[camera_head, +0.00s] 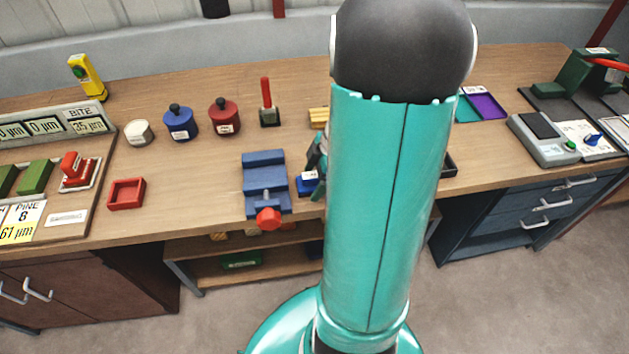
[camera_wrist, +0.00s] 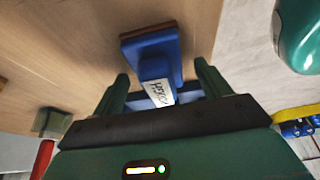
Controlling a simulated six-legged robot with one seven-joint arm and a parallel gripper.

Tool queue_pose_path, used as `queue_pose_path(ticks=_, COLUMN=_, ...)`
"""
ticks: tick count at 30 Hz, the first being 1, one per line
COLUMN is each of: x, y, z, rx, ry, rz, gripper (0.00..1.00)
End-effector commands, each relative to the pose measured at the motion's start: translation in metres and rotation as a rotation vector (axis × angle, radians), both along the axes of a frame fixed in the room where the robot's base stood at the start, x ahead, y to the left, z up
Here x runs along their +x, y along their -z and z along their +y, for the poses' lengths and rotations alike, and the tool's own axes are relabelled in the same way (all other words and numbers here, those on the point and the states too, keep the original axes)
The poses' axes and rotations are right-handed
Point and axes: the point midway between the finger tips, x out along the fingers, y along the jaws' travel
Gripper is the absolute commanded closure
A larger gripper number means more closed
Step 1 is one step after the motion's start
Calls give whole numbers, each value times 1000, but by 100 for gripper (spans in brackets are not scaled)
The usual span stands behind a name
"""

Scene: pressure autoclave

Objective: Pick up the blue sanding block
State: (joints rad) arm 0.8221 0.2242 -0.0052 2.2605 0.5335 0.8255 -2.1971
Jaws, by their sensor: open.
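The blue sanding block (camera_wrist: 152,50) shows in the wrist view, with a brown layer along its edge and a white label on a raised blue part. In the head view a small blue labelled piece (camera_head: 307,183), seemingly the same block, lies on the bench right of the blue vise, partly hidden by my arm. My gripper (camera_wrist: 163,88) is open. Its two green fingers stand apart on either side of the labelled part, with a visible gap at the left. Contact cannot be told. In the head view my arm hides most of the gripper.
A blue vise (camera_head: 265,180) with a red knob stands close left of the block. A red-handled tool (camera_head: 267,105), red and blue lidded pots (camera_head: 224,117) and a red tray (camera_head: 126,193) are farther left. A yellow object (camera_head: 319,117) lies behind. The bench front is clear between the tray and vise.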

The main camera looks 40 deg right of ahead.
Motion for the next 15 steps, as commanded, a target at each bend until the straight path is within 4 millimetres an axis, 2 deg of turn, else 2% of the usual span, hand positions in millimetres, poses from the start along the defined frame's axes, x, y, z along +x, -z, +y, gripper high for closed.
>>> queue_pose_path(ticks=5, x=0, y=0, z=0, rx=-1, ry=-1, rz=-1, gripper=26)
queue_pose_path(ticks=12, x=0, y=-1, z=0, rx=-1, ry=0, rz=-1, gripper=73)
queue_pose_path(ticks=15, x=0, y=-1, z=0, rx=-1, ry=0, rz=-1, gripper=74)
